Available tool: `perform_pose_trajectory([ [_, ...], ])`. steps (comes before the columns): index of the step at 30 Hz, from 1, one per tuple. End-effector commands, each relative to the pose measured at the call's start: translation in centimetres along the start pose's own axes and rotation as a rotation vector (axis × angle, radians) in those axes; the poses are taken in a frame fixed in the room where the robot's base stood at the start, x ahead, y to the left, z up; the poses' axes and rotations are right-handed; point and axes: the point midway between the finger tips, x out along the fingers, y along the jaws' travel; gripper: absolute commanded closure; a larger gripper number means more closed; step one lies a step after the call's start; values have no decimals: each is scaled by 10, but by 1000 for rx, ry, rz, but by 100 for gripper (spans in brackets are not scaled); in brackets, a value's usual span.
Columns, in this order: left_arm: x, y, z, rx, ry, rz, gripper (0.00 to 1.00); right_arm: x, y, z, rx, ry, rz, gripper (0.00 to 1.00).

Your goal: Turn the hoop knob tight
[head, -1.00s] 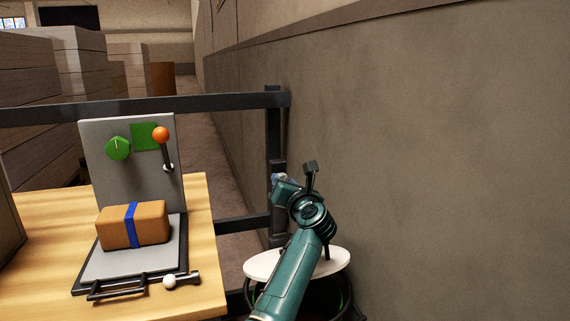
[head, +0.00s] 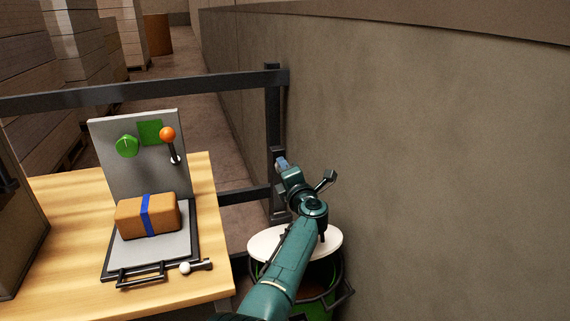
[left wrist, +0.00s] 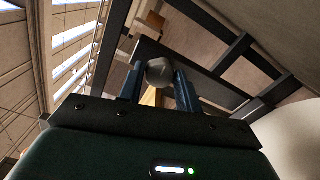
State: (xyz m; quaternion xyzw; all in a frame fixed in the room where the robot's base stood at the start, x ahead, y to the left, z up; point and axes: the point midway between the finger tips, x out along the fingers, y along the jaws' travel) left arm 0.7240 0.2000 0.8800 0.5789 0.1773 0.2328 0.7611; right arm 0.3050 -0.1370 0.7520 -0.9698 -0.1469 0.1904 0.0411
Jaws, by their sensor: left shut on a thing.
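My left gripper (head: 282,164) is at the dark upright post (head: 273,120) at the end of the rail, beside the wall. In the left wrist view, its two blue fingers are closed on a round grey knob (left wrist: 159,72), one finger on each side. In the head view the knob is hidden by the gripper and wrist. I cannot tell from the frames how tight the knob is. My right gripper is not in view.
A white round top (head: 268,243) over a green bin (head: 320,304) stands below my left arm. A wooden table (head: 75,235) at left bears a grey panel stand (head: 108,170) with an orange-tipped lever (head: 168,135) and a brown strapped ream (head: 165,214). The wall (head: 430,150) closes the right side.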

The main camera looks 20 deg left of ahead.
Motion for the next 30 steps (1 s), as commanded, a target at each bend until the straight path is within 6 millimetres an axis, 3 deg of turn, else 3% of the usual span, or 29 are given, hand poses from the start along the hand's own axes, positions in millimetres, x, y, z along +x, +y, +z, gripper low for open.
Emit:
perform_pose_trajectory([
  [9,0,1,1,110,-2,0,89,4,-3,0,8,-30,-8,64],
  [25,0,1,1,131,-2,2,89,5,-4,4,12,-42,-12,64],
  [26,0,1,1,131,-2,2,64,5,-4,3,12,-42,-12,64],
  [30,0,1,0,130,-1,2,52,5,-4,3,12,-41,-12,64],
])
